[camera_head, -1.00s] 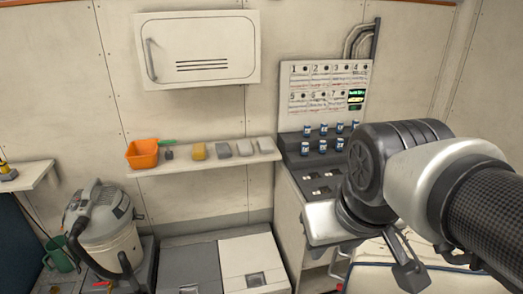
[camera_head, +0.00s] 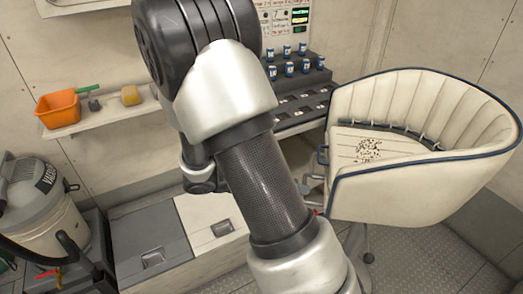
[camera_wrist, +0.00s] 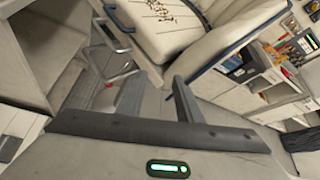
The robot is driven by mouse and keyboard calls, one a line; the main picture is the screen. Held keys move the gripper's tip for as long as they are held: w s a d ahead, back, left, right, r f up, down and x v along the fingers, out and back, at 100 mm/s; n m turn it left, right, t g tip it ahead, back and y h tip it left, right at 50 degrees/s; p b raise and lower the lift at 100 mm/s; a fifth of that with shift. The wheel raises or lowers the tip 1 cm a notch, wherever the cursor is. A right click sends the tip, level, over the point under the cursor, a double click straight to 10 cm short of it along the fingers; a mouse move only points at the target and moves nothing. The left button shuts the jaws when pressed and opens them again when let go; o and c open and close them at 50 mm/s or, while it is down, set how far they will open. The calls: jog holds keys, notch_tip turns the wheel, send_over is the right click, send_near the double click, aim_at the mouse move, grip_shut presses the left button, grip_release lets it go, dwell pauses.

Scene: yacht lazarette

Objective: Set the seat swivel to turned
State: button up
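The seat (camera_head: 425,150) is a cream padded tub chair with navy piping, at the right of the head view on a post above the floor. Brown speckles mark its cushion. In the wrist view the seat (camera_wrist: 185,25) fills the top, seen at a tilt. A grey metal loop (camera_wrist: 112,35) shows beside it there. My gripper (camera_wrist: 157,95) is open, its two fingers apart with nothing between them, just short of the seat's edge. In the head view my arm hides most of the gripper. I cannot tell whether it touches the seat.
A shelf (camera_head: 75,128) with an orange bin (camera_head: 58,108) runs along the left wall. A vacuum cleaner (camera_head: 30,205) and a low grey-and-white locker (camera_head: 150,250) stand at the left. A console (camera_head: 305,75) with blue-and-white cans stands behind my arm. Checker-plate floor (camera_head: 425,265) is clear below the seat.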

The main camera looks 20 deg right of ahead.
jog(key=w+f+n+t+h+b, duration=0.1)
jog(key=w+f+n+t+b, duration=0.25)
jog(key=f+n, duration=0.65)
jog(key=w+f+n+t+h+b, duration=0.2)
jog(key=w+f+n+t, duration=0.4)
jog(key=f, duration=0.5)
jog(key=shift+n+g, duration=0.65)
jog(key=shift+n, duration=0.05)
jog(key=b+x, duration=0.1)
jog(key=x, duration=0.4)
jog(key=b+x, duration=0.1)
jog(key=x, duration=0.5)
jog(key=s+b+x, duration=0.1)
jog(key=x, duration=0.4)
jog(key=shift+d+f, duration=0.2)
jog(key=shift+d, duration=0.25)
grip_shut()
